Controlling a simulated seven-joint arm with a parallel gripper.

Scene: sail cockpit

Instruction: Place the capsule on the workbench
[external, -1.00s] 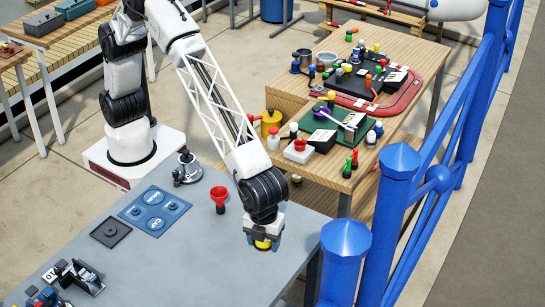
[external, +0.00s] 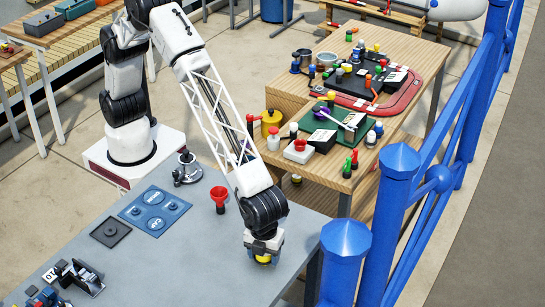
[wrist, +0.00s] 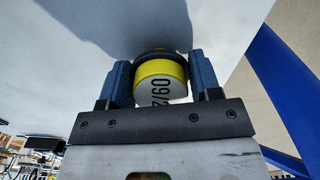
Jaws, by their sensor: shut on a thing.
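The capsule (wrist: 158,78) is a short cylinder with a yellow band, a dark ring and a pale end marked with "09/" and a partly cut-off digit. My gripper (wrist: 160,80) is shut on it, with one blue finger on each side. In the external view the capsule (external: 263,259) shows as a yellow bit under my gripper (external: 264,252), low over the near right part of the grey workbench (external: 190,255). I cannot tell whether it touches the surface.
A red funnel (external: 219,198), a blue panel (external: 155,211), a dark square plate (external: 110,232) and a metal stand (external: 187,168) are on the workbench. Blue railing posts (external: 344,260) stand just past its right edge. The surface around my gripper is clear.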

